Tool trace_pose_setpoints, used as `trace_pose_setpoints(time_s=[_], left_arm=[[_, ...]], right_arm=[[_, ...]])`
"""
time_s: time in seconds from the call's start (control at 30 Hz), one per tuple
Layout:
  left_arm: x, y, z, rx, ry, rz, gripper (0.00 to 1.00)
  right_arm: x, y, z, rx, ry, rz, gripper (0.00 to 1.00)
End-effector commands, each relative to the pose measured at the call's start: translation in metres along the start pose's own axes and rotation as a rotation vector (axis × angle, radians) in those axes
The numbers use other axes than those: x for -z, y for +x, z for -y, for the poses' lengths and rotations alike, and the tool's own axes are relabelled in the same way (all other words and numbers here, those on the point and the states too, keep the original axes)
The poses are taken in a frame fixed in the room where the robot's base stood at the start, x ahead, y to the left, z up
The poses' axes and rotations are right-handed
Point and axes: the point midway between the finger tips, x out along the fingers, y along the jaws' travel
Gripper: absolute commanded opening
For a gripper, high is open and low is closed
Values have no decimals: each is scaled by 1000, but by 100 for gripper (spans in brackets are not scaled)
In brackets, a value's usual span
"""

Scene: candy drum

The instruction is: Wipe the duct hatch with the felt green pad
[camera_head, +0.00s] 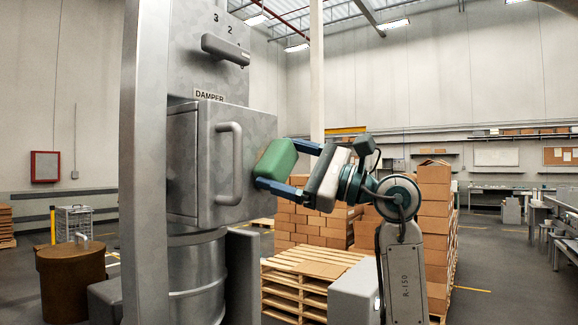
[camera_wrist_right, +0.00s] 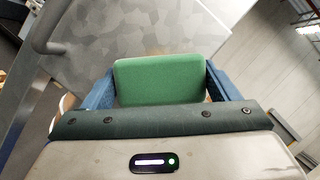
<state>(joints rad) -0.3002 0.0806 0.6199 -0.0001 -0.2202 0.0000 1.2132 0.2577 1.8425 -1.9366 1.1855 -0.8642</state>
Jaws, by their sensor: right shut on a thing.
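The duct hatch (camera_head: 204,168) is a grey metal box door with a vertical bar handle (camera_head: 229,163); its mottled face also shows in the right wrist view (camera_wrist_right: 135,35). The felt green pad (camera_head: 276,160) is a rounded block between the blue fingers of my right gripper (camera_head: 282,165). In the right wrist view, the pad (camera_wrist_right: 160,82) sits between both fingers. My right gripper is shut on it, just right of the hatch handle, close to the hatch face. I cannot tell whether the pad touches the hatch. My left gripper is not in view.
A damper lever (camera_head: 226,50) juts out above the hatch. A metal post (camera_head: 143,160) stands left of the hatch and a drum (camera_head: 196,280) below it. Wooden pallets (camera_head: 303,268) and stacked boxes (camera_head: 435,215) stand behind my right arm.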

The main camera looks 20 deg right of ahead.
Motion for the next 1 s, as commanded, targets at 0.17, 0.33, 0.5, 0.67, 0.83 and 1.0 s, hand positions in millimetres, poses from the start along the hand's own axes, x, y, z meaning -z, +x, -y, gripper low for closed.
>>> trace_pose_setpoints(time_s=[0.17,0.33,0.5,0.67,0.83,1.0], left_arm=[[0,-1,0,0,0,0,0],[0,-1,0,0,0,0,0],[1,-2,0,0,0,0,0],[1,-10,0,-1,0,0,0],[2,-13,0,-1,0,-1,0],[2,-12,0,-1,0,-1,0]], right_arm=[[-11,6,-13,-1,0,2,63],[-18,10,-20,0,1,1,63],[-20,11,-20,0,1,0,63],[-28,13,-12,0,1,0,63],[-31,13,-7,0,1,-1,63],[-22,10,1,1,1,-3,63]])
